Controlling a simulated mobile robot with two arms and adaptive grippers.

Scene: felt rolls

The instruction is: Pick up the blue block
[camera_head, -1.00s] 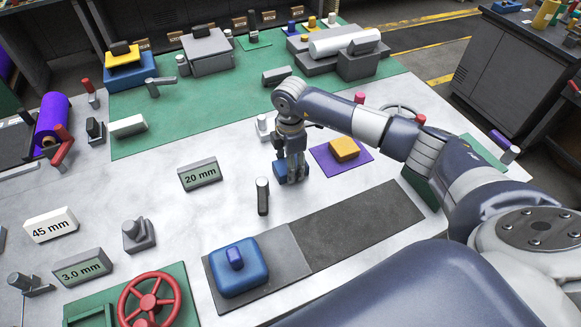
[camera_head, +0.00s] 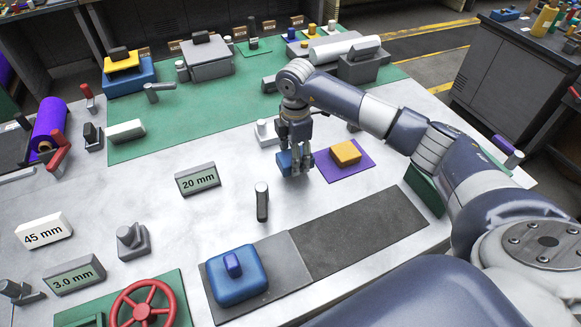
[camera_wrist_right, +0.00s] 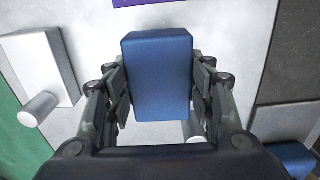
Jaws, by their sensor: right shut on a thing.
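My right gripper (camera_head: 297,168) is shut on a blue block (camera_head: 284,162) and points down over the white table. In the right wrist view the blue block (camera_wrist_right: 158,75) sits between the two fingers of the right gripper (camera_wrist_right: 158,108). The block looks lifted a little off the table, with pale table surface around it. My left gripper does not show in either view.
A yellow block (camera_head: 346,153) on a purple sheet (camera_head: 344,172) lies just right of the gripper. A grey cylinder (camera_head: 262,202) stands in front. A large blue block with a knob (camera_head: 238,277) rests on a grey plate (camera_head: 288,262). A 20 mm sign (camera_head: 198,179) is left.

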